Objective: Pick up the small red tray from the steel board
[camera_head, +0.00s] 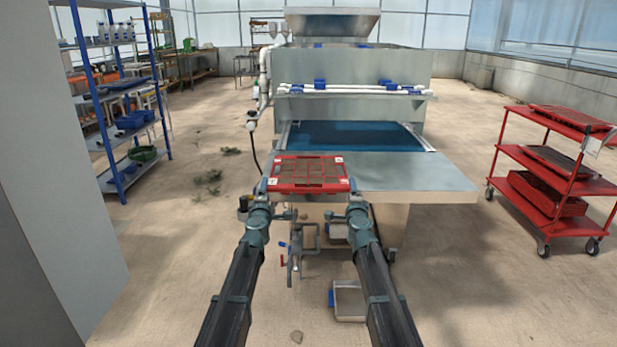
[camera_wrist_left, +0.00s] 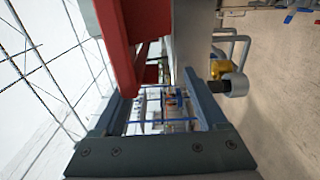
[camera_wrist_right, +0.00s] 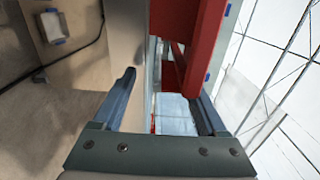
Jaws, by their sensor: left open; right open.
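The small red tray (camera_head: 310,187) is a shallow frame with a grid inside and pale corner marks. It lies at the left front part of the steel board (camera_head: 415,175). My left gripper (camera_head: 264,187) is at its front left corner and my right gripper (camera_head: 352,187) at its front right corner. Both are open. In the left wrist view the tray (camera_wrist_left: 118,40) is just ahead of the jaws, with its lower edge near the gap. In the right wrist view the tray (camera_wrist_right: 190,35) is likewise close ahead. Whether the fingers touch it is unclear.
The steel machine (camera_head: 350,75) with a blue bed (camera_head: 350,137) stands behind the board. Pipes and a valve (camera_head: 297,250) are below the board's front. A red cart (camera_head: 548,165) is at right, a blue shelf rack (camera_head: 110,90) at left. Open floor lies on both sides.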

